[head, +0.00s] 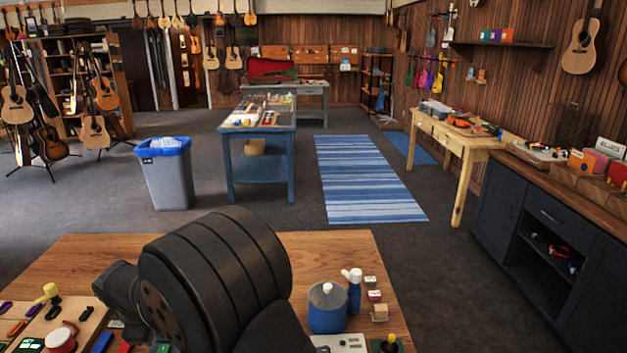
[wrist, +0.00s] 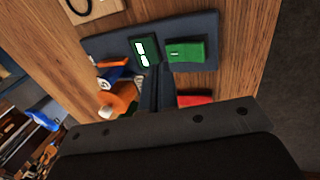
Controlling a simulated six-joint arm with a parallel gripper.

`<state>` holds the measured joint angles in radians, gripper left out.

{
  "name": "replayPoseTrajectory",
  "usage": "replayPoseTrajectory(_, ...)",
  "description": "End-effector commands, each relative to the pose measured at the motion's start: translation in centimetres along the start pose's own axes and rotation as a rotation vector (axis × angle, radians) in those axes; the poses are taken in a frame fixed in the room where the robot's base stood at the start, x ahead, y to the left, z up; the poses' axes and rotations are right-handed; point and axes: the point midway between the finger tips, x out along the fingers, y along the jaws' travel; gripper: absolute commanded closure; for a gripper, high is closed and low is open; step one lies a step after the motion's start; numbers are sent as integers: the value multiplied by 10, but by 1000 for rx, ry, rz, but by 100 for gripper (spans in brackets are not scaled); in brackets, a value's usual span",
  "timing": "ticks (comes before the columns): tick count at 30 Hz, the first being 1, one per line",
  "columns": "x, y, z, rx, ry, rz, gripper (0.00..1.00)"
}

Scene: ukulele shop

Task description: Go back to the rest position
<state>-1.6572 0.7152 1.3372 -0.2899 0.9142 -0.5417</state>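My arm's dark, rounded links fill the lower middle of the head view, and my gripper is hidden there. In the wrist view, my gripper (wrist: 160,68) shows two narrow dark fingers close together, with nothing seen between them. They point over a dark mat or tray (wrist: 105,45) on the wooden table (wrist: 45,65). A dark green box with white marks (wrist: 145,50) and a bright green block (wrist: 186,50) lie near the fingertips. A red block (wrist: 195,100) is partly hidden by the gripper body.
An orange rounded thing (wrist: 119,98) is left of the fingers. In the head view, a blue jar (head: 327,312), a blue bottle (head: 354,292) and small boxes stand right of my arm. A board with small tools (head: 85,328) lies at left. The table's back middle is clear.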

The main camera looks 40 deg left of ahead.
Motion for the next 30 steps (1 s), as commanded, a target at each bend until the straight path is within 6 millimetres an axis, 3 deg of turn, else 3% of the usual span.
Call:
replayPoseTrajectory(7,24,-7,0,1,0,0,100)
replayPoseTrajectory(19,24,-7,0,1,1,1,100)
replayPoseTrajectory(25,8,-2,0,2,2,2,100)
replayPoseTrajectory(30,-23,8,-1,2,4,4,100)
